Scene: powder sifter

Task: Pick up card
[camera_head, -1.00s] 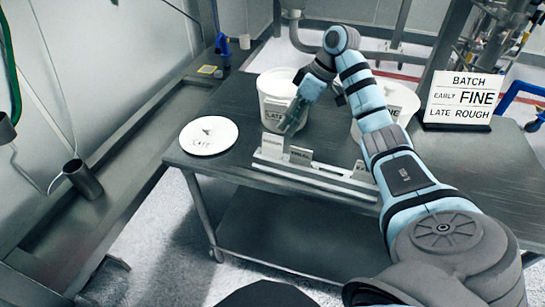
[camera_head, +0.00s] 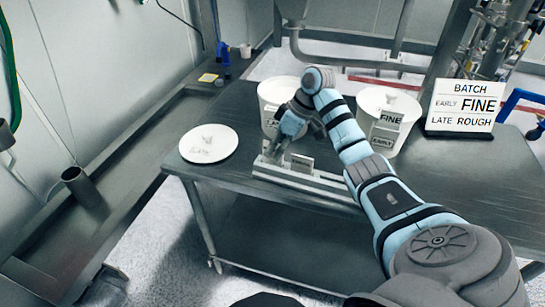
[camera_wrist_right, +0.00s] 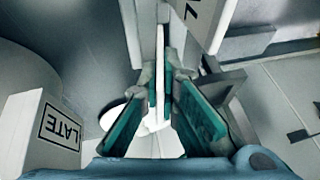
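A white card rack (camera_head: 315,183) lies along the near edge of the dark table. A small upright card (camera_head: 301,163) stands in it. My right gripper (camera_head: 272,153) is low at the rack's left end, beside that card. In the wrist view the teal-padded fingers of my right gripper (camera_wrist_right: 160,85) lie on both sides of a thin white card seen edge-on (camera_wrist_right: 160,45). Whether the pads press on it cannot be told. Another lettered card (camera_wrist_right: 200,22) stands to the right there. My left gripper is not in view.
A batch sign (camera_head: 461,102) reading FINE stands at the right. The left white bucket (camera_head: 272,92) is partly behind my arm; the right bucket (camera_head: 390,103) carries FINE and EARLY labels. A LATE label (camera_wrist_right: 60,127) is close left of the fingers. A white lid (camera_head: 207,143) lies left.

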